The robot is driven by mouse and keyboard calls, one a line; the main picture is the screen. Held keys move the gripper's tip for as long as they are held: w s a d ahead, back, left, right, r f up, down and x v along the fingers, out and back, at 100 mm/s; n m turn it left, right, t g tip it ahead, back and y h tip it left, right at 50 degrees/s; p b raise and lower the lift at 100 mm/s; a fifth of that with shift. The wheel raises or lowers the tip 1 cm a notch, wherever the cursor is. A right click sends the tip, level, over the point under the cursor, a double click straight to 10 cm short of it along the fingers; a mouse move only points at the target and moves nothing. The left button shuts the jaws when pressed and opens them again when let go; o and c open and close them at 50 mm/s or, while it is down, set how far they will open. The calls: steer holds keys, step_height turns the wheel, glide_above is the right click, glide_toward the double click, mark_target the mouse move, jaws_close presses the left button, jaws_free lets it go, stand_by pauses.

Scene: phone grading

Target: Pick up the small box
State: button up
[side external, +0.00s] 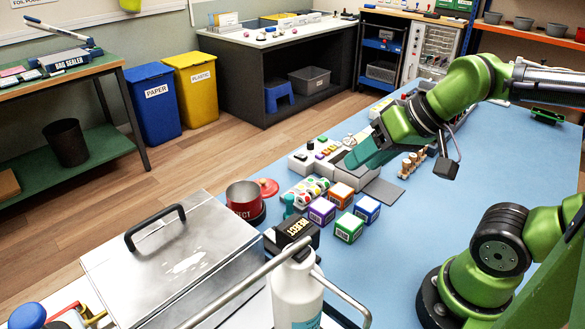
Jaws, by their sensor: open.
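Several small cube boxes with white labels stand close together on the blue table (285,290): an orange one (341,194), a purple one (322,211), a blue one (367,209) and a green one (349,228). I cannot tell which one the task means. My gripper (350,163) is open above the far part of the table, behind the boxes and apart from them. Its fingertips are hard to make out against the devices behind, and I see nothing held.
A red can (244,199) stands left of the boxes.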

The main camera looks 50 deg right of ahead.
steer(key=shift+o, duration=0.5)
steer(key=o, duration=0.6)
steer(key=n+g+h, duration=0.2)
steer(key=n+g, duration=0.2)
steer(key=g, duration=0.3)
glide_above(322, 205)
step_height(322, 205, down, 8)
steer(key=f, duration=1.1)
steer(key=shift+s+a, duration=0.1)
steer(key=shift+s, duration=0.2)
steer(key=shift+w+f, duration=0.15)
steer(key=shift+f, duration=1.15)
steer(key=shift+w+f, duration=0.1)
steer(key=shift+f, duration=1.2)
